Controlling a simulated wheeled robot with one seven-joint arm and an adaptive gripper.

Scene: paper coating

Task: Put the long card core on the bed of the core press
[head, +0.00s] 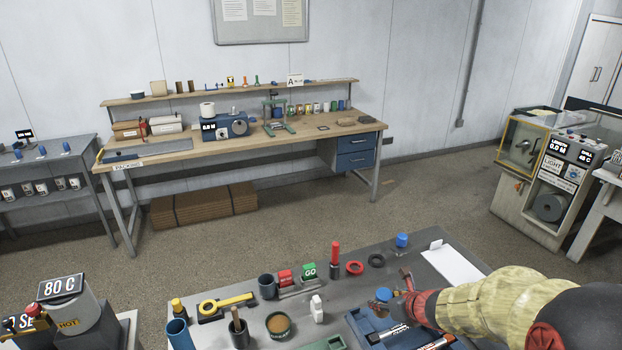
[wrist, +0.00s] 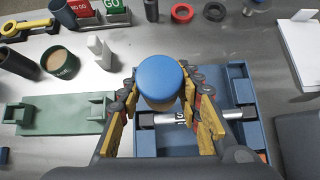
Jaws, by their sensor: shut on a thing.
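My gripper (wrist: 162,100) is shut on an upright blue-topped cylinder (wrist: 160,76), with a little tan body showing below the top. In the head view its blue top (head: 383,295) shows beside my gripper (head: 405,303), over a blue tray (head: 362,325). Its length is hidden, so I cannot tell whether it is the long card core.
The blue tray (wrist: 245,92) below my gripper holds a silver rod with black ends (wrist: 195,117). A green fixture with two end blocks (wrist: 62,119) lies to its left. A small white bottle (wrist: 100,52), dark green cup (wrist: 60,64) and red ring (wrist: 182,13) stand nearby.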

